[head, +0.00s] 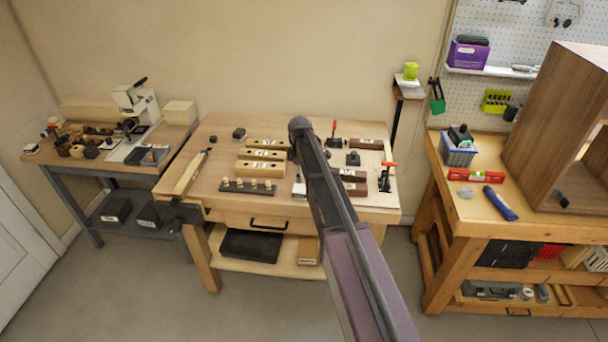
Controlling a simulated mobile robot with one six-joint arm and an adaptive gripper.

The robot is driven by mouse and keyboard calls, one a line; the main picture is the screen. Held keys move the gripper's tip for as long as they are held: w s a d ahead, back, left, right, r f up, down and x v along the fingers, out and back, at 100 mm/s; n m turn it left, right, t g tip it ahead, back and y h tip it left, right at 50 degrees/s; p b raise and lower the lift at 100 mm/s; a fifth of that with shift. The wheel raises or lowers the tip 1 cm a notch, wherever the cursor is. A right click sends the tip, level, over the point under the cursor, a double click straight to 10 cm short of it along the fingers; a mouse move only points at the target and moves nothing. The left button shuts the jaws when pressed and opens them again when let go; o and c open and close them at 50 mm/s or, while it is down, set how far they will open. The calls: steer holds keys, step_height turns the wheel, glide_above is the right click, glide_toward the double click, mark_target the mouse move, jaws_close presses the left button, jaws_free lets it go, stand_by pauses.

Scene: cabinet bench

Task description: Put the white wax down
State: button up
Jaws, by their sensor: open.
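My arm reaches up across the middle of the view and ends in a dark rounded joint above the middle bench. I cannot make out my gripper's fingers; they appear hidden behind the arm. A small white piece with a dark upper part (299,188) shows on the bench top just left of the arm. It is too small to tell whether it is the white wax. No other piece can be clearly identified as the white wax.
The middle bench (222,150) holds wooden blocks (260,168), a dark strip with several pegs (247,186), and red-handled clamps (387,176). A left bench (180,136) holds a white machine (137,104). A right bench (480,208) carries a wooden cabinet (545,120).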

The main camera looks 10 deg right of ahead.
mark_target(301, 188)
steer(key=shift+r+p, duration=1.9)
steer(key=shift+r, duration=0.25)
steer(key=s+d+m, duration=0.1)
steer(key=s+m, duration=1.3)
steer(key=s, duration=1.4)
steer(key=shift+s, duration=0.4)
